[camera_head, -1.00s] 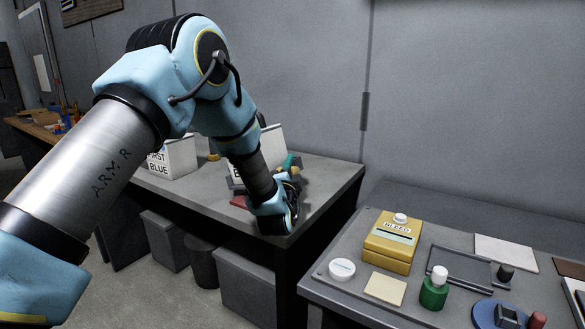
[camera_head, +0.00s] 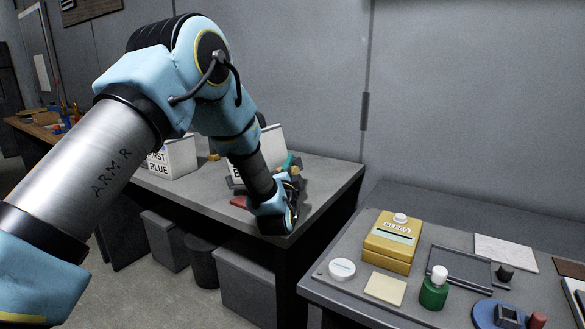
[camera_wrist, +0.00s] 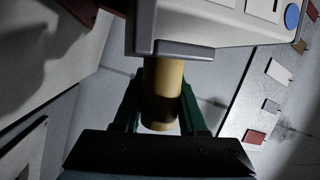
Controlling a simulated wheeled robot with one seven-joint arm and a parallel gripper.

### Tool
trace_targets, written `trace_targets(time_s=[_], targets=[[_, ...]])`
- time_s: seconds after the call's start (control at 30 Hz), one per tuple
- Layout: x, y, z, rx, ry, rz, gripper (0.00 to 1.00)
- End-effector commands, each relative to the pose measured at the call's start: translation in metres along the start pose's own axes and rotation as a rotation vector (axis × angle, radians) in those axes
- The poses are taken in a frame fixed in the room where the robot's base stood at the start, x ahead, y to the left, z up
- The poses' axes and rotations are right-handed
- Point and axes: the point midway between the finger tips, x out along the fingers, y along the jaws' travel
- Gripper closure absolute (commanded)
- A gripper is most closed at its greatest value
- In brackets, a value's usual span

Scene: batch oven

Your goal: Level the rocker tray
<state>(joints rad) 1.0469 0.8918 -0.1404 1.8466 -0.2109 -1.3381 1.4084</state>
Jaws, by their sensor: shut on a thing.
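My gripper (camera_wrist: 160,108) is shut on a tan cylinder (camera_wrist: 162,78), with one dark green finger on each side. The cylinder's upper end passes behind a grey-edged pale block (camera_wrist: 185,50) in the wrist view; whether they touch cannot be told. In the head view my gripper is at the right part of the far table, mostly hidden by my own wrist. I cannot make out the rocker tray for certain, nor whether it is level.
A white box marked FIRST BLUE (camera_head: 172,158) stands on the far table (camera_head: 325,178). The near right bench holds a yellow BLEED box (camera_head: 391,243), a green bottle (camera_head: 433,292), a white round lid (camera_head: 342,269) and a grey frame (camera_head: 456,283). Coloured tiles (camera_wrist: 255,137) lie beside my gripper.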

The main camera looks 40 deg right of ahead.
Motion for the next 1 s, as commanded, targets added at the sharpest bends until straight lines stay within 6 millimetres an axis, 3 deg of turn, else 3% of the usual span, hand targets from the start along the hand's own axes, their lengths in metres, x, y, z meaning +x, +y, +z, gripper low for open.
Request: trace_targets(time_s=[0.33, 1.0], targets=[[-0.001, 0.002, 0.0, 0.003, 0.001, 0.0, 1.0], [-0.01, 0.036, 0.0, 0.24, 0.069, -0.083, 1.0]])
